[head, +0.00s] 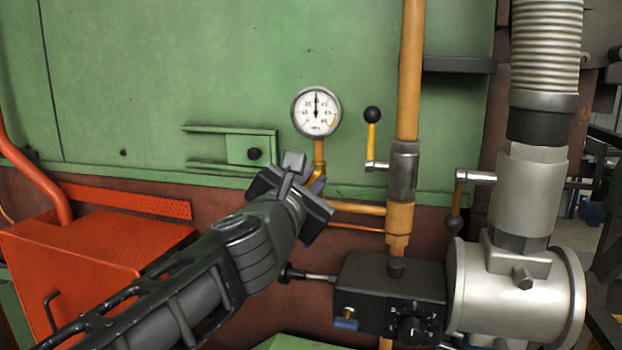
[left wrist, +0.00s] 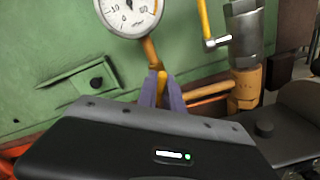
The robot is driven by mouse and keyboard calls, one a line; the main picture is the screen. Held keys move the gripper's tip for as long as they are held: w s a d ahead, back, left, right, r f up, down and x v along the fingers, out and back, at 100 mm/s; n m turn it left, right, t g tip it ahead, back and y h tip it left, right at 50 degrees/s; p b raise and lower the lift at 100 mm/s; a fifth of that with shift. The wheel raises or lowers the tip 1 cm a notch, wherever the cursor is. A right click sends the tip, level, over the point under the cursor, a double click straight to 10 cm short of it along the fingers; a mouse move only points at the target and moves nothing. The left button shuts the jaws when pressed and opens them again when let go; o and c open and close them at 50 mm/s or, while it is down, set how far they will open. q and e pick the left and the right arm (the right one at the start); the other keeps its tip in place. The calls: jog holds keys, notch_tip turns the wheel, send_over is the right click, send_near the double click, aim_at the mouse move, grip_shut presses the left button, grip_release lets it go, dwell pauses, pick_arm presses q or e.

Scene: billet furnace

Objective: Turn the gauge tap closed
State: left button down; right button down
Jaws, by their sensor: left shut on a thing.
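The round white pressure gauge (head: 316,112) stands on a brass stem (head: 319,150), its needle pointing about straight up. The gauge tap sits below the stem, mostly hidden by my left gripper (head: 317,184) in the head view. In the left wrist view, the gauge (left wrist: 130,12) is cut off at the top. There the fingertips of my left gripper (left wrist: 162,94) are on both sides of a yellow part of the tap (left wrist: 161,86), shut on it. The angle of the tap's handle is hard to make out. My right gripper is not in view.
A yellow lever with a black knob (head: 372,135) stands right of the gauge on a vertical copper-coloured pipe (head: 410,75). A black control box (head: 392,295) is below right. An orange cabinet (head: 95,255) stands at the left, and a large grey valve body (head: 515,290) at the right.

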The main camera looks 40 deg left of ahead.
pick_arm(q)
jog(key=m, duration=0.5)
jog(key=shift+d+f+m, duration=0.1)
jog(key=shift+d+m, duration=0.05)
jog(key=shift+m, duration=0.15)
jog(key=m, duration=0.6)
jog(key=shift+f, duration=0.1)
jog(key=c, duration=1.5)
grip_release()
jog(key=shift+s, duration=0.1)
jog(key=v, duration=0.7)
jog(key=shift+s+d, duration=0.15)
jog(key=shift+s, duration=0.15)
